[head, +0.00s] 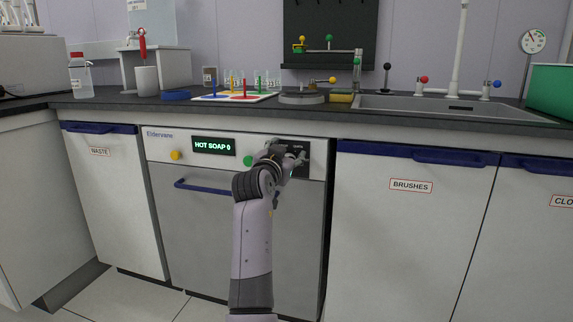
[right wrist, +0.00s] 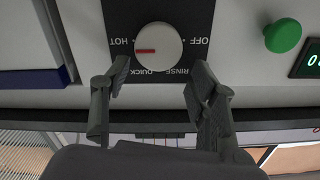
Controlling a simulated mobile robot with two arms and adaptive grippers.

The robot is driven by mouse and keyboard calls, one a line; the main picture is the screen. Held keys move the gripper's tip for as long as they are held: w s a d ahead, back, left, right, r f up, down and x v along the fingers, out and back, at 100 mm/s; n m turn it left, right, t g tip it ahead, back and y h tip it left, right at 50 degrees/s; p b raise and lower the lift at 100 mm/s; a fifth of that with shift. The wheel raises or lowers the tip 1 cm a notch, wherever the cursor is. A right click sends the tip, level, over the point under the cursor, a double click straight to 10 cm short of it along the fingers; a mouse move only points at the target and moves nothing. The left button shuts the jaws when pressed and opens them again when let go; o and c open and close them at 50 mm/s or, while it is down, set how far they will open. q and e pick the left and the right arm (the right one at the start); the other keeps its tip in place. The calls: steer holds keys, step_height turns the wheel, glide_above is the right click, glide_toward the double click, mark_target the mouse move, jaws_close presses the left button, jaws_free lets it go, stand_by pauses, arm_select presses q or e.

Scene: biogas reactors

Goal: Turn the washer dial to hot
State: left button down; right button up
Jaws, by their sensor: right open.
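The washer (head: 237,225) is a grey-fronted machine under the counter, and its display (head: 213,146) reads "HOT SOAP 0". The white round dial (right wrist: 160,46) sits on a black panel in the right wrist view. Its red mark points left, toward the HOT label (right wrist: 121,42). OFF, RINSE and QUICK also show around the dial. My right gripper (right wrist: 157,72) is open, its fingertips apart on either side just below the dial in that view, with gaps to it. In the head view my right gripper (head: 288,158) covers most of the dial panel (head: 303,168).
A green button (right wrist: 283,36) and a yellow button (head: 176,155) sit on the washer front. A blue handle (head: 205,188) crosses its door. The counter (head: 330,108) above holds a tray, bottles and a sink. Cabinets marked WASTE (head: 112,195) and BRUSHES (head: 400,240) flank the washer.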

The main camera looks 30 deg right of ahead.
step_height(320, 180, up, 7)
steer(key=shift+f, duration=0.2)
stand_by(0.6)
